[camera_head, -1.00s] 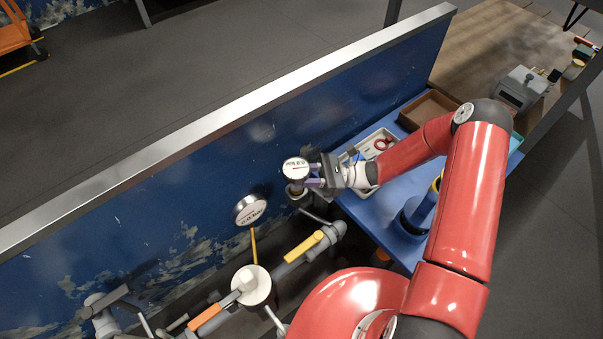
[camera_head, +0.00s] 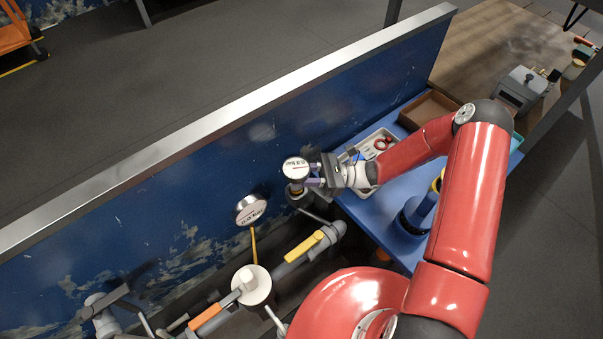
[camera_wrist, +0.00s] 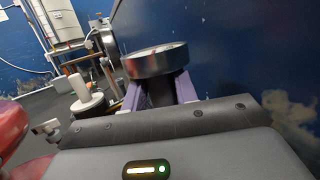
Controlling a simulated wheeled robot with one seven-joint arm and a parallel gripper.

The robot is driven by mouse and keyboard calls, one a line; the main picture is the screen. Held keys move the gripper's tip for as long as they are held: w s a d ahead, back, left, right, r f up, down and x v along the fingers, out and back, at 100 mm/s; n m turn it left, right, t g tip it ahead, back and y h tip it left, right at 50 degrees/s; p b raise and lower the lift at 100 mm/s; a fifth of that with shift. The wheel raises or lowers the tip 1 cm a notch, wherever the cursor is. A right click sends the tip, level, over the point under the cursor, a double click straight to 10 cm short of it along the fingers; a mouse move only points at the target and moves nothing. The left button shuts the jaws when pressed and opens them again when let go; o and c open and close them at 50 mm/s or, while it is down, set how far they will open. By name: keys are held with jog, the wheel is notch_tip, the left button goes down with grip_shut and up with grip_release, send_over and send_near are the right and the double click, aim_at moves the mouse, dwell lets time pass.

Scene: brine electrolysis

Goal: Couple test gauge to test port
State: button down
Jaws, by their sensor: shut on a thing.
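The test gauge (camera_head: 296,168) has a round white face and a metal rim. It also shows from the side in the wrist view (camera_wrist: 157,61). My gripper (camera_head: 314,182) is shut on the gauge's stem, just below its head; the purple fingers show on both sides of the stem in the wrist view (camera_wrist: 160,92). The gauge stands over a grey pipe fitting (camera_head: 301,199), which looks like the test port. The gauge's lower end and the port opening are hidden, so I cannot tell whether they touch or are joined.
A second round gauge (camera_head: 250,210) is at the blue wall (camera_head: 200,190), left of my gripper. Pipes with a yellow handle (camera_head: 304,247) and an orange handle (camera_head: 205,316) lie below. A blue bench (camera_head: 378,214) with a white tray (camera_head: 360,148) is at right.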

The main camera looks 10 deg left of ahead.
jog(key=shift+f, duration=0.35)
dwell(0.8)
jog(key=shift+r, duration=0.3)
dwell(1.3)
jog(key=shift+f, duration=0.15)
jog(key=c, duration=1)
grip_release()
jog(key=shift+r+p, duration=0.65)
jog(key=shift+r, duration=0.05)
grip_shut()
jog(key=shift+f+b, duration=0.4)
jog(key=shift+f, duration=0.25)
